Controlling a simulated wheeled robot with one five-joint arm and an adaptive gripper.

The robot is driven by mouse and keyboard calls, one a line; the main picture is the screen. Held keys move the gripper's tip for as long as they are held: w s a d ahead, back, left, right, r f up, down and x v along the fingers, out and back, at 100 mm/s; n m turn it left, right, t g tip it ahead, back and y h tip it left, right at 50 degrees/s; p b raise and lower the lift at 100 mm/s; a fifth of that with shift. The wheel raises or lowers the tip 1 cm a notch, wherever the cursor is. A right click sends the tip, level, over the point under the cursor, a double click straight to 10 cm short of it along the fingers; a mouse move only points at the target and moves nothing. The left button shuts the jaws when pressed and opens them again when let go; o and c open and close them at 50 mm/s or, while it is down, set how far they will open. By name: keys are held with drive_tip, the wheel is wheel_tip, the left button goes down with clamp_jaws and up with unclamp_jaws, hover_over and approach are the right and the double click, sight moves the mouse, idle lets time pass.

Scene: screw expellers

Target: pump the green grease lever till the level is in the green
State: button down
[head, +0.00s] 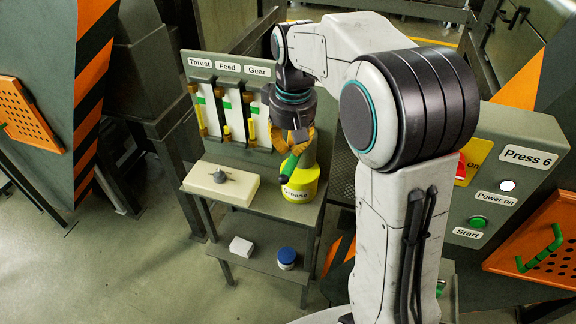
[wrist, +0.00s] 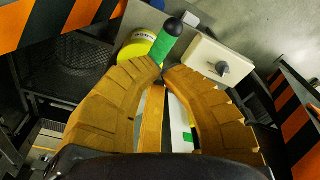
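The green grease lever (head: 289,167) has a black end and slants beside the yellow grease bucket (head: 302,186) on the small table. In the wrist view the lever (wrist: 167,42) stands just beyond my fingertips, its black cap pointing away from them. My gripper (head: 303,150) has its ochre fingers bowed, and the tips come almost together in the wrist view (wrist: 162,69). Nothing clearly sits between the tips; whether they touch the lever is unclear. The upright gauges (head: 227,113) under the Thrust, Feed and Gear labels have green bands and yellow parts; their exact levels are too small to read.
A cream box with a grey knob (head: 220,177) sits left of the bucket. A white box (head: 241,246) and a blue-lidded jar (head: 286,258) are on the lower shelf. The Press 6 panel (head: 512,180) stands at right. Floor is open at lower left.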

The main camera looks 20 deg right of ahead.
sight(289, 168)
drive_tip(key=shift+w+f, duration=0.15)
drive_tip(key=shift+f, duration=1.25)
drive_tip(key=shift+w+f, duration=0.15)
drive_tip(key=shift+f, duration=1.25)
drive_tip(key=shift+f, duration=0.15)
